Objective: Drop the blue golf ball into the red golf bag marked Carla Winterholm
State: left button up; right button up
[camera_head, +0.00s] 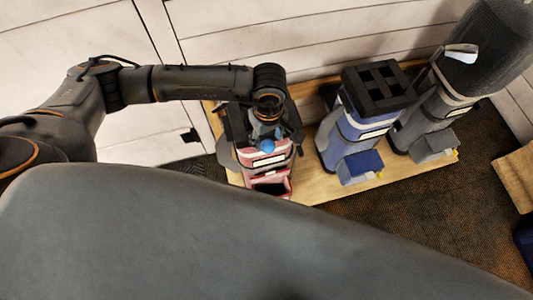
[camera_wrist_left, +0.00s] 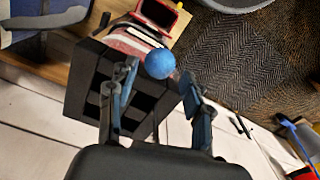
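The red golf bag (camera_head: 281,178) stands at the left end of a wooden platform in the head view, with a white label too small to read. Its black, divided top (camera_wrist_left: 92,88) shows in the left wrist view. My left gripper (camera_head: 266,140) is over this bag, pointing down. In the left wrist view the ball overlaps the bag's label side, beyond the dark compartments. My right gripper is not in view.
A blue golf bag (camera_head: 343,140) with a black divided top stands to the right. A grey and black bag (camera_head: 430,125) holding a club (camera_head: 461,53) is farther right. The wooden platform (camera_head: 318,188) runs beneath them, a pale plank wall (camera_head: 260,30) behind. Dark carpet (camera_head: 430,210) lies in front.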

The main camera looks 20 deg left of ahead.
aim_at(268, 143)
pick_arm(q)
jog(key=shift+o, duration=0.4)
notch_tip(268, 143, up, 12)
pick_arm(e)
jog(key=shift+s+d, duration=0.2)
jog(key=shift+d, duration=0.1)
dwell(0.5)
